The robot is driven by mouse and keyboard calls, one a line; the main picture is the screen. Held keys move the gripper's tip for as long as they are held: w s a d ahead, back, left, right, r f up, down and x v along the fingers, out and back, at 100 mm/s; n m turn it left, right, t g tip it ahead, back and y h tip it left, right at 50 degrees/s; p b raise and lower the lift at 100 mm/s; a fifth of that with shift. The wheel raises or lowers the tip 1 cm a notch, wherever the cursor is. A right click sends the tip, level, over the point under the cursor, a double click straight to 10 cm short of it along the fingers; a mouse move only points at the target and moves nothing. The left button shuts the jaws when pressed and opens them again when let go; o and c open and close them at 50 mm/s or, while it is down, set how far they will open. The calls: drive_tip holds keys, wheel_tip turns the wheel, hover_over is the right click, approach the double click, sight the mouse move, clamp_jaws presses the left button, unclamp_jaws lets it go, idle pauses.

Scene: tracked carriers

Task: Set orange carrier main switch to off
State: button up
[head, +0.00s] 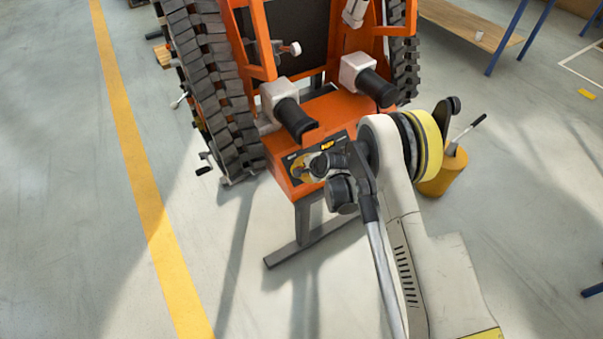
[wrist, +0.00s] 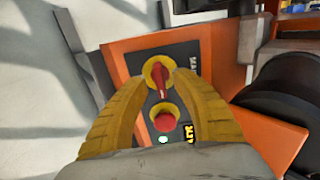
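The orange carrier (head: 326,107) stands upper middle in the head view, with a dark control panel on its front box. In the wrist view the main switch (wrist: 160,77) is a red handle on a round yellow base on the black panel (wrist: 184,62). The handle lies roughly along the panel's length, slightly tilted. My gripper (wrist: 161,80) has its two yellow fingers on either side of the switch, tips at the yellow base. A gap shows between fingers and handle; contact is not clear. In the head view my arm partly hides the panel and gripper (head: 306,168).
A red push button (wrist: 165,119) and a lit green lamp (wrist: 163,139) sit near the switch, between my fingers. Black-gripped handles (head: 294,118) (head: 376,88) stick out above the panel. Floor at left is clear.

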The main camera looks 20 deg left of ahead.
drive_tip(key=shift+w+a+f, duration=0.3)
drive_tip(key=shift+f, duration=0.15)
clamp_jaws()
